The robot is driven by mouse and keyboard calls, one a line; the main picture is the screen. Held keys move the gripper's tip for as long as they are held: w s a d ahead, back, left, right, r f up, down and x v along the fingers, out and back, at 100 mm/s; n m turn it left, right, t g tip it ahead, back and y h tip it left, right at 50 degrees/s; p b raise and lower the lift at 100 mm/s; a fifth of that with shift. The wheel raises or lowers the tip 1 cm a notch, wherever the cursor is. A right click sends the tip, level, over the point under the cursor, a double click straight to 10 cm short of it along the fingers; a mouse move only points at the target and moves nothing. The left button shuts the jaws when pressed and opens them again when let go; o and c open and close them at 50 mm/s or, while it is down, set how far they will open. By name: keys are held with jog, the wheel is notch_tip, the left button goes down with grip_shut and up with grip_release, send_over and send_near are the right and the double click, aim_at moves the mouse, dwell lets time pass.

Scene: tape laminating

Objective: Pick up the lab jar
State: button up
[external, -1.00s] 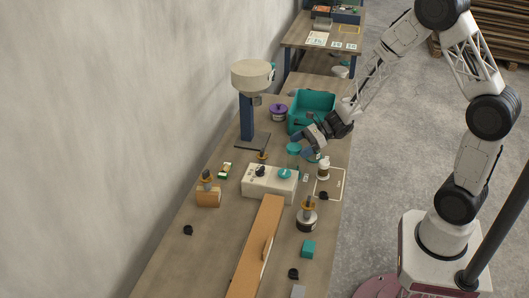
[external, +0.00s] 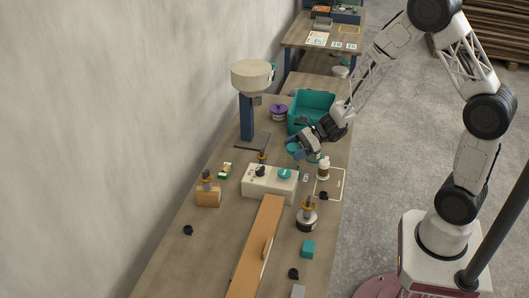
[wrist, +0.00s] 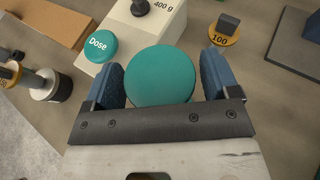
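A jar with a round teal lid (wrist: 160,77) sits between the two fingers of my gripper (wrist: 162,82) in the wrist view. I take it for the lab jar; its body is hidden under the lid. In the external view its teal lid (external: 292,147) shows beside my gripper (external: 300,151), which partly covers it. The blue-padded fingers stand spread, one on each side of the lid.
A white dosing box (external: 268,185) with a teal Dose button (wrist: 101,45) stands close by. A teal bin (external: 312,104), a purple-lidded jar (external: 279,112) and a blue press stand (external: 247,118) are behind.

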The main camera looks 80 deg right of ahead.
jog(key=c, duration=1.1)
jog(key=shift+r, duration=0.15)
jog(key=shift+r, duration=1.75)
jog(key=s+a, duration=0.1)
jog(key=s, duration=0.4)
jog(key=s+a, duration=0.1)
jog(key=s, duration=0.4)
jog(key=s+a+r, duration=0.1)
jog(key=s+a, duration=0.1)
jog(key=s, duration=0.3)
jog(key=shift+s+r, duration=0.1)
jog(key=shift+s, duration=0.15)
